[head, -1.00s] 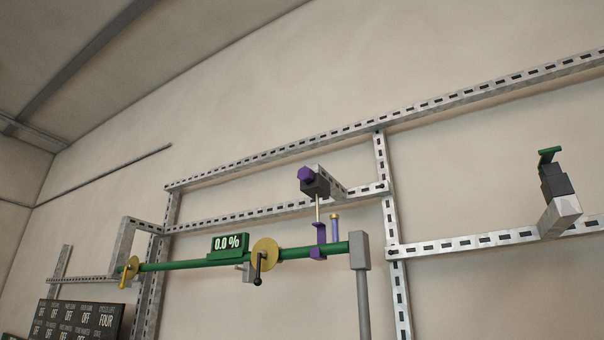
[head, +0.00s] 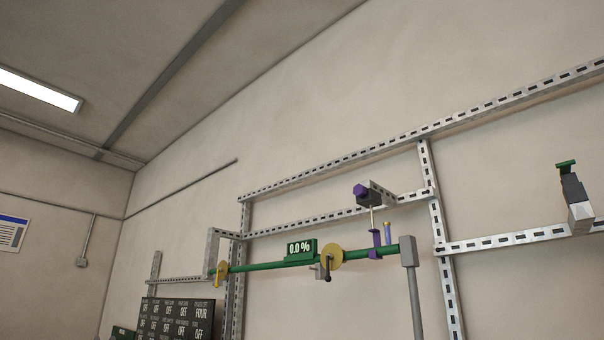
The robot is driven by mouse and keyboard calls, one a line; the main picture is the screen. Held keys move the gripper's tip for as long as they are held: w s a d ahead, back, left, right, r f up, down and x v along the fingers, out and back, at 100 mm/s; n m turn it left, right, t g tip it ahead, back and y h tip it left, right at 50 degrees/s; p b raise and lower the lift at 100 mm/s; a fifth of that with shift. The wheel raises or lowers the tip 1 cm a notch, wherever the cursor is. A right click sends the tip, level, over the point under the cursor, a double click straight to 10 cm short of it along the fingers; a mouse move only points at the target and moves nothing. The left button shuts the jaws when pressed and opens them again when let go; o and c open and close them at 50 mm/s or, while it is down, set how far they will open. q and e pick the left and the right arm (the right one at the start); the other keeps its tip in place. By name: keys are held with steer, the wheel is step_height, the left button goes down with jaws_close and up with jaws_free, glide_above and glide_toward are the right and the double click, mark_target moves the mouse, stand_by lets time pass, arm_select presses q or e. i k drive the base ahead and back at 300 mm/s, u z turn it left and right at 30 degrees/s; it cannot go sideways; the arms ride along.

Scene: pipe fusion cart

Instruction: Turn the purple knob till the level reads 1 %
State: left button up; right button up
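The purple knob (head: 361,190) sits on the front of a dark block at the end of a metal bracket, above the green pipe (head: 264,266). A thin rod runs down from the block to a purple clamp (head: 376,245) on the pipe. The green level display (head: 300,250) stands on the pipe and reads 0.0 %. Neither of my grippers shows in the head view, and nothing is seen touching the knob.
A dark status board (head: 177,318) is at lower left. A bracket with a green-topped dark block (head: 570,185) juts out at right. Slotted metal rails line the wall.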

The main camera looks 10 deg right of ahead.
mark_target(360, 191)
steer(key=u, duration=3.75)
steer(key=i, duration=0.2)
steer(key=z, duration=2.6)
steer(key=i, duration=1.7)
steer(key=z, duration=1.5)
steer(key=i, duration=0.75)
steer(key=z, duration=0.8)
